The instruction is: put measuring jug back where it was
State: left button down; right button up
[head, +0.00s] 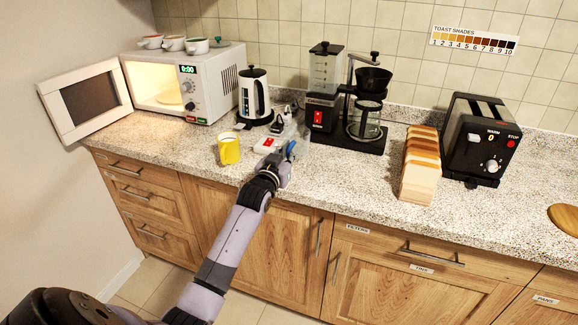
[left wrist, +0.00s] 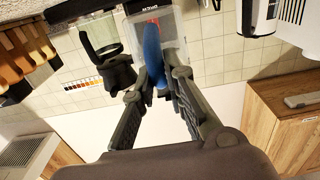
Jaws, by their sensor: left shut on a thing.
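My left gripper (head: 283,162) is over the front of the counter, right of the yellow mug. It is shut on a blue part (head: 291,150) that I take to be the measuring jug's handle. In the left wrist view the blue handle (left wrist: 152,50) stands between the fingers of my left gripper (left wrist: 160,80). The jug's body cannot be told apart from the clear coffee maker tank behind it. My right gripper is not in view.
A yellow mug (head: 229,149) and a white power strip (head: 267,143) are close by. A kettle (head: 254,95), coffee maker (head: 322,110), bread slices (head: 420,165) and toaster (head: 478,140) line the counter. The microwave (head: 205,90) is open and lit. Counter (head: 350,185) is bare before the coffee maker.

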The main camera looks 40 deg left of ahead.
pick_arm(q)
jog(key=shift+f, duration=2.7)
jog(key=shift+f, duration=0.15)
jog(key=c, duration=1.6)
grip_release()
jog(key=shift+c, duration=0.2)
